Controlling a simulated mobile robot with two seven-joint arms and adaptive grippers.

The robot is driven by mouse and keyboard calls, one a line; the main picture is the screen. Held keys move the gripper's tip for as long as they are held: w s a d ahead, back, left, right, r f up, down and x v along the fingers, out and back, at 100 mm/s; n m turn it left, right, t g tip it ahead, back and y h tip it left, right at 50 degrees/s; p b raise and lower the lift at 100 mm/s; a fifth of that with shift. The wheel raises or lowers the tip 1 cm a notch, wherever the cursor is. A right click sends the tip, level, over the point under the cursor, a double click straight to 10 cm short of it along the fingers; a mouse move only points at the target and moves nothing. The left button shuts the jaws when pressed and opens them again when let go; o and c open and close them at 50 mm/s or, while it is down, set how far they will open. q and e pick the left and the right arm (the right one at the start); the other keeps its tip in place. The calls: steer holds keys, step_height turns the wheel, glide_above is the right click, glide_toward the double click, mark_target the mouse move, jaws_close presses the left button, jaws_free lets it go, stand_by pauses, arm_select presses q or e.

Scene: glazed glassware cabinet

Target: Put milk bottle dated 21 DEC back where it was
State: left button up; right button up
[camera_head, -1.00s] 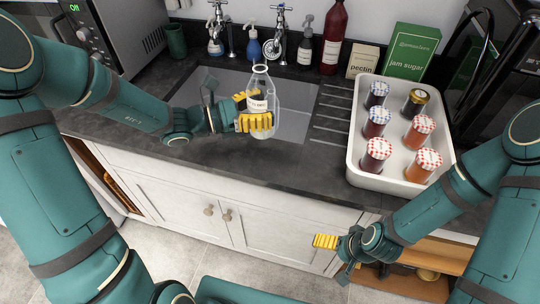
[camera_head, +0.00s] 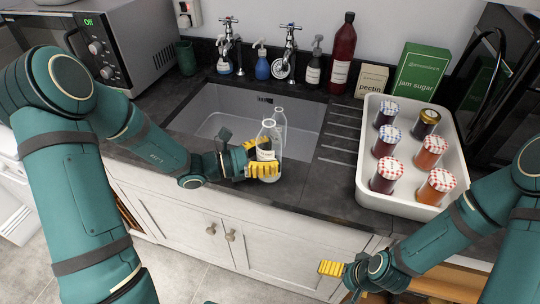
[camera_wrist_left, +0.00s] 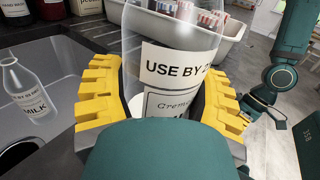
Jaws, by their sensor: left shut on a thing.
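My left gripper (camera_head: 262,160) is shut on a clear glass bottle (camera_head: 268,133), held upright by the front edge of the sink. In the left wrist view the gripper's yellow fingers (camera_wrist_left: 160,105) are on both sides of this bottle (camera_wrist_left: 172,70).
The sink (camera_head: 215,125) lies behind the left gripper. A white tray (camera_head: 397,197) with several lidded jars stands to the right. Soap bottles, a dark red bottle (camera_head: 342,52) and boxes line the wall. Dark counter (camera_head: 312,190) between sink and tray is clear.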

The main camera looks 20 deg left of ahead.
arm_select(q)
steer(key=shift+r, duration=0.1)
steer(key=o, duration=1.3)
steer(key=shift+o, duration=0.2)
steer(key=p+v, duration=0.1)
steer(key=v, duration=1.1)
